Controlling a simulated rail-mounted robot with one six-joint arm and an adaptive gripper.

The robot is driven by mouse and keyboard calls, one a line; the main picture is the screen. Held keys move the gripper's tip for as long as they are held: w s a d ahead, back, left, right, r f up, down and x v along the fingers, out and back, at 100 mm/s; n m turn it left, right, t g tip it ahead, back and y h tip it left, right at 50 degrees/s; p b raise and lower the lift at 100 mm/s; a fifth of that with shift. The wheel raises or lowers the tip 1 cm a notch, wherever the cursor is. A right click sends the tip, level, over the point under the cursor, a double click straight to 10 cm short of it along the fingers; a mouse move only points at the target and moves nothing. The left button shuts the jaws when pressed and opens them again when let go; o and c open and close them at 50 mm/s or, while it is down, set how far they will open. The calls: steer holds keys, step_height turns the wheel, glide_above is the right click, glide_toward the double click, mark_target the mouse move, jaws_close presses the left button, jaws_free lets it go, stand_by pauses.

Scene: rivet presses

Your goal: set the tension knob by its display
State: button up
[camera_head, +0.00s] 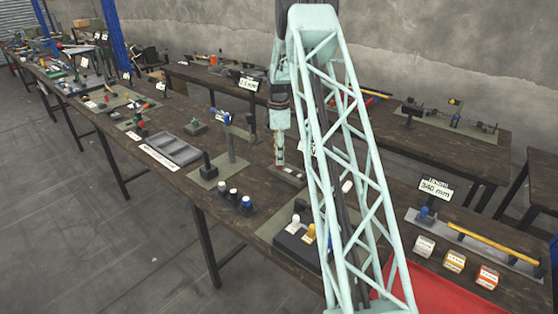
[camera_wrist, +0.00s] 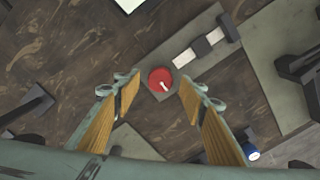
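The tension knob (camera_wrist: 160,79), a red disc with a white pointer mark, sits on a grey plate (camera_wrist: 222,22) in the wrist view. Its mark points toward the lower right of the picture. My gripper (camera_wrist: 158,96) is open, with one finger on each side of the knob as seen from above; I see no contact. In the head view my gripper (camera_head: 280,163) points down over the bench, and the knob cannot be made out. A pale panel (camera_wrist: 130,3), perhaps the display, is cut off at the wrist view's top edge; its reading does not show.
A white strip with a dark block (camera_wrist: 202,46) lies on the knob's plate. A grey tray (camera_head: 175,148) is farther left. Blue, white and dark knobs (camera_head: 234,195) stand nearer the front edge.

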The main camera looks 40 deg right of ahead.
steer(key=shift+f, duration=1)
steer(key=shift+c, duration=0.5)
steer(key=c, duration=0.7)
